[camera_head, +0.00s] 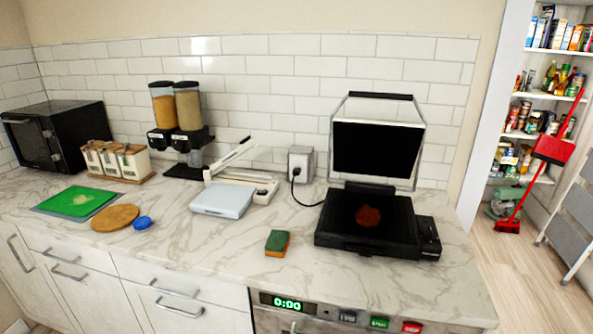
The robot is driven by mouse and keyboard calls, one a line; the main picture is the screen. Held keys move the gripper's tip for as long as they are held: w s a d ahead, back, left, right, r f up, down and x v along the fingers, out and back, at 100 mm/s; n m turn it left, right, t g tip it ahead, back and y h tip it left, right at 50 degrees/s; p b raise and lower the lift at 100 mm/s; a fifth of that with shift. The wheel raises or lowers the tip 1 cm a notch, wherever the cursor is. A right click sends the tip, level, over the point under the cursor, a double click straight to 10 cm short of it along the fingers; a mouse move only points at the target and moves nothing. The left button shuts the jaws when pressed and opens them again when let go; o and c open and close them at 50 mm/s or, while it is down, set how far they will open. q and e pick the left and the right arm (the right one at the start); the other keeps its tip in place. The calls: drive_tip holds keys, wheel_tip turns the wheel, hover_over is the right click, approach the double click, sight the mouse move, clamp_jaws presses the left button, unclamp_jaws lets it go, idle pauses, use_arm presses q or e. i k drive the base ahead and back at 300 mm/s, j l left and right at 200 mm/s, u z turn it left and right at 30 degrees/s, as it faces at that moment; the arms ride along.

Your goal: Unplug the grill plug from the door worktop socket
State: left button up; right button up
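The black grill (392,237) sits on the right part of the worktop with its lid (377,150) raised. A reddish-brown round patch (368,215) lies on its plate. A grey socket box (303,158) is at the tiled wall, left of the grill. A small dark plug (296,172) is at the socket's front, seated as far as I can see. A black cord (298,199) hangs from it, loops on the worktop and runs right to the grill. Neither of my grippers is in view.
A sponge (277,243) lies in front of the socket. Left of it are a pale flat device (223,200), a white long-handled press (262,186) and dispensers (178,120). The doorway and pantry shelves are at right.

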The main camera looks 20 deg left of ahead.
sight(296, 172)
drive_tip(key=i+j+z, duration=0.15)
drive_tip(key=j+z, duration=0.15)
drive_tip(key=i+j+z, duration=0.1)
drive_tip(key=j+z, duration=0.2)
drive_tip(key=i+j+z, duration=0.1)
drive_tip(key=j+z, duration=0.25)
drive_tip(key=j, duration=0.15)
